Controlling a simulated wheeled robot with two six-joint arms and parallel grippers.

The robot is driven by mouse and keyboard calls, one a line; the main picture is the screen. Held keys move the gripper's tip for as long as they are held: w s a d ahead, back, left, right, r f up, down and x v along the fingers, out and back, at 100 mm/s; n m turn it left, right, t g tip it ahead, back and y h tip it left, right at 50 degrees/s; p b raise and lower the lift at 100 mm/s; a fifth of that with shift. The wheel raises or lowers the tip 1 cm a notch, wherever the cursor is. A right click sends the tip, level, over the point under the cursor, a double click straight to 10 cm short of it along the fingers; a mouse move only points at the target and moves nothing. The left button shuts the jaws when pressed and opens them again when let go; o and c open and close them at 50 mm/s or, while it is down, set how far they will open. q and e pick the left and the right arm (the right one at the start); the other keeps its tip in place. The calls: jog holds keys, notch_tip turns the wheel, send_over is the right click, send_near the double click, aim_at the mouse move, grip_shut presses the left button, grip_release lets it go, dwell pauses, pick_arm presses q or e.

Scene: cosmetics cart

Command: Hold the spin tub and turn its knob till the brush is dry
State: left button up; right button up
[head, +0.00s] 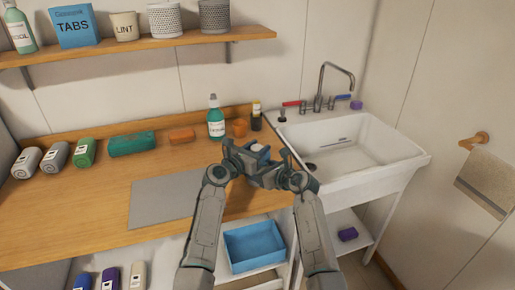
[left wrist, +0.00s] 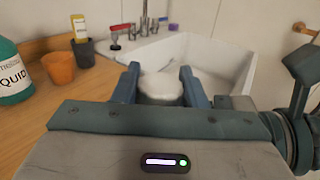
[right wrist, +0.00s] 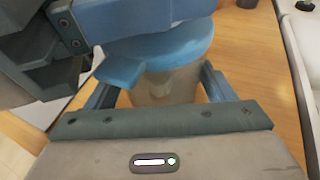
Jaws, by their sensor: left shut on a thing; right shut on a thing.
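The spin tub (right wrist: 165,88) shows in the right wrist view as a translucent body under a blue lid (right wrist: 165,50). My right gripper (right wrist: 158,95) is shut around its body. My left gripper (left wrist: 160,85) is shut on a pale round piece, apparently the knob (left wrist: 162,88), between its blue fingers in the left wrist view. Part of the left gripper crosses over the lid in the right wrist view. In the head view both grippers meet over the counter by the sink, left (head: 243,157) and right (head: 270,172), mostly hiding the tub. I cannot make out the brush.
The white sink (head: 395,150) is at right. A grey mat (head: 165,200) lies bare at left. A blue bin (head: 254,246) sits below.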

pick_arm(q)
jog(key=shift+n+t+y, duration=0.3)
jog(key=shift+y, duration=0.1)
jog(key=o, duration=1)
jog(key=v, duration=1.2)
jog(key=shift+a, duration=0.1)
jog(key=shift+c, duration=0.2)
